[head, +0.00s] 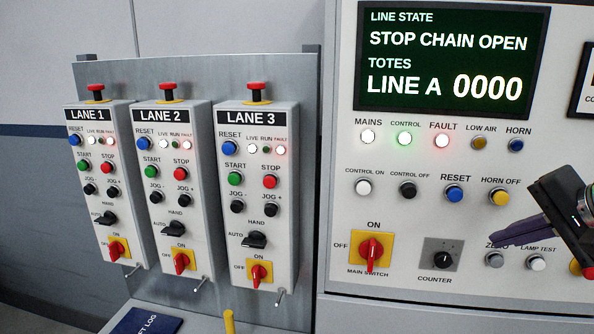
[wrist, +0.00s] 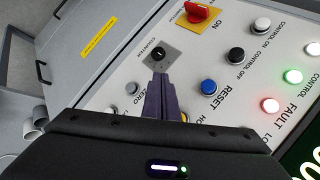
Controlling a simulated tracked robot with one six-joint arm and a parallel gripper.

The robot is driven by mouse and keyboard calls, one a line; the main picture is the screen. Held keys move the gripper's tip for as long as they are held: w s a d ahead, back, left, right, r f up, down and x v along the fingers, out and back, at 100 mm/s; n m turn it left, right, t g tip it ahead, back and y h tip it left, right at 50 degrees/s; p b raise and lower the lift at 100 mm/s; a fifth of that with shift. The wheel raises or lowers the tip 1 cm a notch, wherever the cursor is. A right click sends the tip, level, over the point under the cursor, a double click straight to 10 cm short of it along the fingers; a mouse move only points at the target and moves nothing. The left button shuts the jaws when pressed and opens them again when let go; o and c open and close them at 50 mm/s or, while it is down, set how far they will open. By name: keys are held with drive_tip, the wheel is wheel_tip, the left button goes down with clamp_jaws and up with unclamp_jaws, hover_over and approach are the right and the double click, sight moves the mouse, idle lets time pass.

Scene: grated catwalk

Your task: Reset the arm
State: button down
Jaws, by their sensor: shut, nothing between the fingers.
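My gripper (head: 494,227) comes in from the right in the head view, in front of the main control panel (head: 340,220). Its dark purple fingers are shut with nothing between them. They point left, above the ZERO button (head: 494,259) in the picture. In the wrist view the closed fingertips (wrist: 161,80) appear just below the COUNTER knob (wrist: 158,53). I cannot tell whether they touch the panel.
Lane boxes LANE 1 (head: 89,115), LANE 2 (head: 160,114) and LANE 3 (head: 250,117) stand left, with knobs and red-topped buttons protruding. The display (head: 448,60) reads STOP CHAIN OPEN. FAULT (head: 442,141) glows red. The red main switch (head: 371,249) protrudes low on the panel.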

drive_tip(key=a+f+n+g, duration=0.3)
drive_tip(key=a+f+n, duration=0.2)
drive_tip(key=a+f, duration=0.5)
drive_tip(key=s+a+f+n+h, duration=0.1)
drive_tip(key=s+a+f+n, duration=0.2)
drive_tip(key=a, duration=0.4)
drive_tip(key=s+a+f+n, duration=0.4)
drive_tip(key=s+a+f, duration=0.2)
drive_tip(key=a, duration=0.1)
drive_tip(key=shift+n+h, duration=0.3)
drive_tip(key=shift+h, duration=0.1)
drive_tip(key=shift+f, duration=0.1)
drive_tip(key=shift+a, duration=0.15)
